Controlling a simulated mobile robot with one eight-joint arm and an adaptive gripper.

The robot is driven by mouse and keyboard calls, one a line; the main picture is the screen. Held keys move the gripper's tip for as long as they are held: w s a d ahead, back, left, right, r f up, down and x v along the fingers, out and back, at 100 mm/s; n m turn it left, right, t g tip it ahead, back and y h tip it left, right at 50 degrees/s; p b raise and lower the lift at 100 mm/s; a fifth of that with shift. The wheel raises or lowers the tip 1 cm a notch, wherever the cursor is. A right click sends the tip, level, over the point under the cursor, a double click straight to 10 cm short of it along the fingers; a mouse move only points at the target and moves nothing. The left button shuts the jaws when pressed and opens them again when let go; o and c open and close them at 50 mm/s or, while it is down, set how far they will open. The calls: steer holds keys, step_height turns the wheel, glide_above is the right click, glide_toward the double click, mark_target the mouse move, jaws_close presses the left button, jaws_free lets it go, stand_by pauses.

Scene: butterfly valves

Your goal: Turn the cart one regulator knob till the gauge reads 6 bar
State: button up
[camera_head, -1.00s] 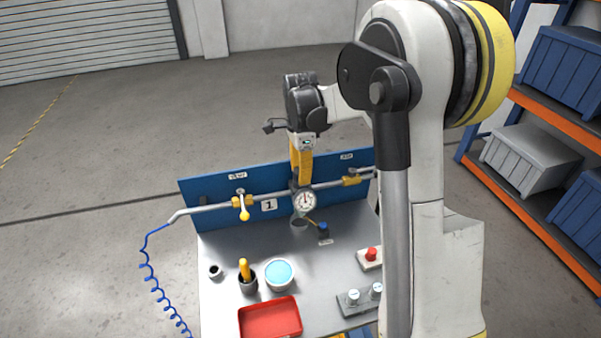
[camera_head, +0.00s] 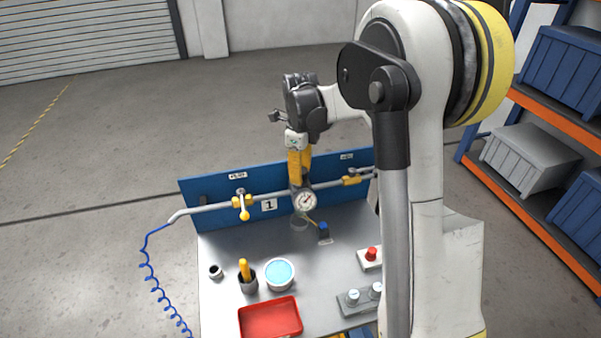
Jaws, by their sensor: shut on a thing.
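The round white gauge (camera_head: 305,201) sits on the front of the regulator at the pipe's middle. Its needle slants toward the upper right; the figures are too small to read. My gripper (camera_head: 299,180), with yellow fingers pointing down, is shut on the regulator knob directly above the gauge. The fingers hide the knob almost fully.
Yellow-handled valves (camera_head: 243,204) sit on the pipe left and right. The cart top holds a red tray (camera_head: 270,320), a bowl of blue (camera_head: 280,273), a dark cup (camera_head: 248,284) and a red button box (camera_head: 371,256). A blue coiled hose (camera_head: 150,270) hangs at left. Shelves stand at right.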

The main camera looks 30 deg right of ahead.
stand_by(0.5)
steer(key=o, duration=0.9)
steer(key=shift+r, duration=0.1)
step_height(320, 180, up, 12)
